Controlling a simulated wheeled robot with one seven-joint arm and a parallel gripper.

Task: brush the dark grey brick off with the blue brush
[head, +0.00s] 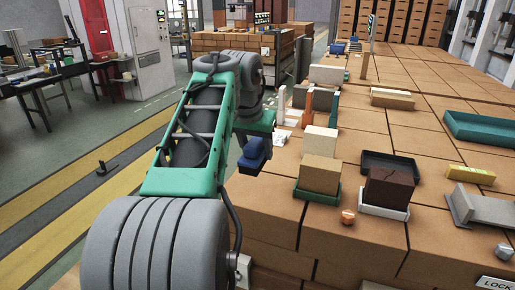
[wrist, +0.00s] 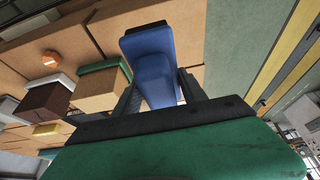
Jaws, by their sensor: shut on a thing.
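My gripper (wrist: 158,84) is shut on the blue brush (wrist: 152,58), with one dark finger on each side of it in the wrist view. In the head view the blue brush (head: 252,155) hangs under my gripper (head: 262,138), left of the bricks. The darkest brick (head: 388,188) looks dark brown rather than clearly grey. It sits on a white tray (head: 383,211), to the right of the brush and apart from it. The same brick (wrist: 45,101) shows at the left of the wrist view.
A tan brick (head: 319,174) on a green tray (head: 318,196) stands between the brush and the dark brick. A pale block (head: 319,141), a black tray (head: 372,159), a yellow block (head: 470,174), a grey metal piece (head: 487,211) and a copper-coloured nugget (head: 348,216) are close by.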

